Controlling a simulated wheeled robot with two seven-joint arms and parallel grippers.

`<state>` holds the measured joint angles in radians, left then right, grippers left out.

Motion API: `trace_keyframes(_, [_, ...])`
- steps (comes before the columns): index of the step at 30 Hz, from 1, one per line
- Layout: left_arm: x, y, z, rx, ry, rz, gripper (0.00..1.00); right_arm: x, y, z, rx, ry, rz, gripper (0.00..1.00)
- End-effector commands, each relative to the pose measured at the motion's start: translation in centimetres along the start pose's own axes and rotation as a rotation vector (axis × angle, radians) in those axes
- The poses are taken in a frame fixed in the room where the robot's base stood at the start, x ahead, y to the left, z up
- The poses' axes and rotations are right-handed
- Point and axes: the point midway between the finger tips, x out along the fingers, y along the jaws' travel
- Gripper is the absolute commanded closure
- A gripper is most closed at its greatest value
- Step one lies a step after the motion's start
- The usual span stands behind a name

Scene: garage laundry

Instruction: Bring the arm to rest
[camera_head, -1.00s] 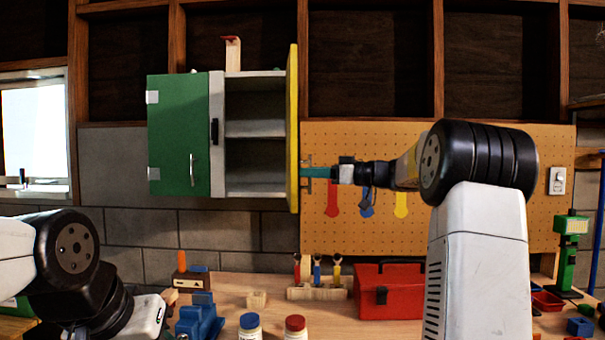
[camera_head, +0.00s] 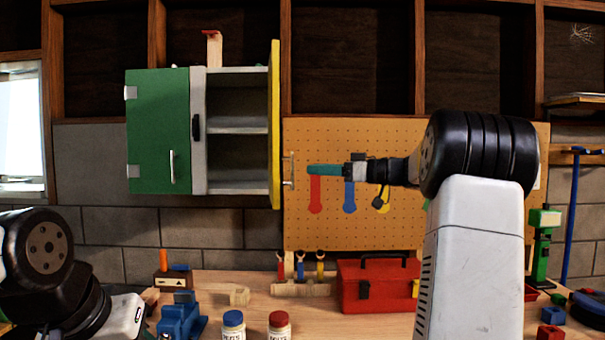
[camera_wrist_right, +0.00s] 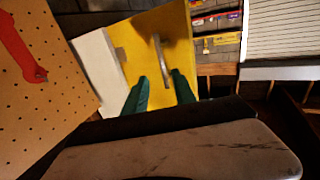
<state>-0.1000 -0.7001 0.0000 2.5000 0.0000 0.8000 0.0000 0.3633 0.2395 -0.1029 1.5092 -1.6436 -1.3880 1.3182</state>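The wall cabinet has a shut green left door (camera_head: 158,130) and an open yellow right door (camera_head: 275,120), seen nearly edge-on in the head view. The metal handle (camera_head: 289,170) of the yellow door also shows in the right wrist view (camera_wrist_right: 161,60). My right gripper (camera_head: 312,170) has teal fingers pointing left at the handle, with a small gap between. In the right wrist view its two fingers (camera_wrist_right: 160,92) are spread and empty, with the handle beyond them. My left arm shows at the lower left; its fingers are out of the picture.
The pegboard (camera_head: 400,225) with coloured tool shapes is behind my right arm. On the workbench (camera_head: 225,283) below stand a red toolbox (camera_head: 385,285), a wooden tool holder (camera_head: 300,289), a blue vise-like object (camera_head: 180,320) and two jars (camera_head: 233,325). The cabinet's shelves (camera_head: 236,125) look empty.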

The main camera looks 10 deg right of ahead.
Motion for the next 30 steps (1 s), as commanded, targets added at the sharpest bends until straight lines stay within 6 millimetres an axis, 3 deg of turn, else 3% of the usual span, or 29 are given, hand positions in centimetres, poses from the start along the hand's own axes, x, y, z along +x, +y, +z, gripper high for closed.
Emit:
trace_keyframes(4, [0.0, 0.0, 0.0, 0.0, 0.0, 0.0, 0.64, 0.5, 0.2, -1.8, -0.037, 0.043, 0.074, 0.68])
trace_keyframes(8, [0.0, 0.0, 0.0, 0.0, 0.0, 0.0, 0.64, 0.7, 0.8, -5.7, -0.101, 0.132, 0.291, 0.68])
trace_keyframes(11, [0.0, 0.0, 0.0, 0.0, 0.0, 0.0, 0.64, -0.7, 1.0, -7.7, -0.113, 0.168, 0.517, 0.68])
trace_keyframes(14, [0.0, 0.0, 0.0, 0.0, 0.0, 0.0, 0.64, -3.0, 0.6, -7.2, -0.071, 0.136, 0.726, 0.68])
trace_keyframes(17, [0.0, 0.0, 0.0, 0.0, 0.0, 0.0, 0.64, -5.6, -1.2, -4.1, 0.013, 0.038, 0.891, 0.68])
trace_keyframes(20, [0.0, 0.0, 0.0, 0.0, 0.0, 0.0, 0.64, -7.9, -4.7, 1.0, 0.128, -0.121, 0.991, 0.68])
trace_keyframes(24, [0.0, 0.0, 0.0, 0.0, 0.0, 0.0, 0.64, -10.1, -11.5, 9.2, 0.29, -0.376, 1.004, 0.68])
trace_keyframes(30, [0.0, 0.0, 0.0, 0.0, 0.0, 0.0, 0.64, -11.9, -22.3, 18.2, 0.459, -0.685, 0.865, 0.68])
